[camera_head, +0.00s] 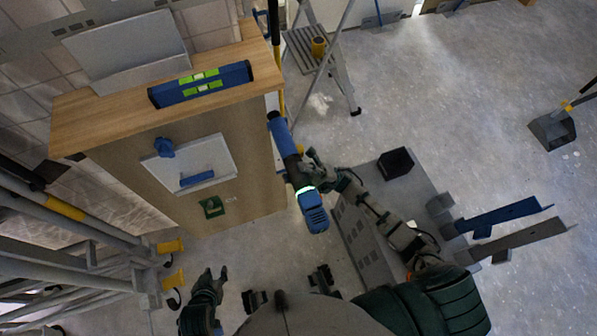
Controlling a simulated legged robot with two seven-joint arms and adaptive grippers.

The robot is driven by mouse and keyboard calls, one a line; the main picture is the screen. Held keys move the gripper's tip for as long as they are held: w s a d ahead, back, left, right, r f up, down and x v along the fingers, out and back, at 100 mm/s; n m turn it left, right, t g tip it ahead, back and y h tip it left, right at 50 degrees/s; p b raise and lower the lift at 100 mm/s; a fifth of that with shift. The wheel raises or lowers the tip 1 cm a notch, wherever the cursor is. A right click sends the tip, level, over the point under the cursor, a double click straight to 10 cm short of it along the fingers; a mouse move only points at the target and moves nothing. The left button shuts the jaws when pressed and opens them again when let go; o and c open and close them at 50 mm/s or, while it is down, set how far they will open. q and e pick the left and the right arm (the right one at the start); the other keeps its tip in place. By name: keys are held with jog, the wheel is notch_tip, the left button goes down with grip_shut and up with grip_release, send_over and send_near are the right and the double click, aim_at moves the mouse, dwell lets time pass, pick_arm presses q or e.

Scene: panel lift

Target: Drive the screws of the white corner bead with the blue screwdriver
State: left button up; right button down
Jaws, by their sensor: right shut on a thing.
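The blue screwdriver (285,142) is a powered tool with a blue and black body and a glowing green ring. My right gripper (307,168) is shut around its middle. The tool's front end is close to the right corner of the wooden cabinet. The white corner bead (272,102) shows as a narrow pale strip at that corner, partly hidden by the tool. I cannot make out its screws, nor whether the tip touches it. My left gripper (215,275) is low in the view, apart from the cabinet, with its fingers spread and empty.
A blue level (201,84) lies on the wooden cabinet top (110,113). A stepladder (310,50) stands behind. A grey perforated box (367,240) with a black block (395,163) is beside my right arm. Scaffold poles (70,260) fill the left.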

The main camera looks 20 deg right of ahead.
aim_at(302, 184)
jog(key=shift+w+r+b, duration=0.25)
jog(key=shift+w+b, duration=0.15)
jog(key=shift+w, duration=0.25)
dwell(2.1)
dwell(0.8)
jog(key=shift+s+p, duration=0.5)
jog(key=shift+s, duration=0.55)
jog(key=shift+s+f+p, duration=0.1)
jog(key=shift+s+p, duration=0.3)
jog(key=shift+s, duration=0.85)
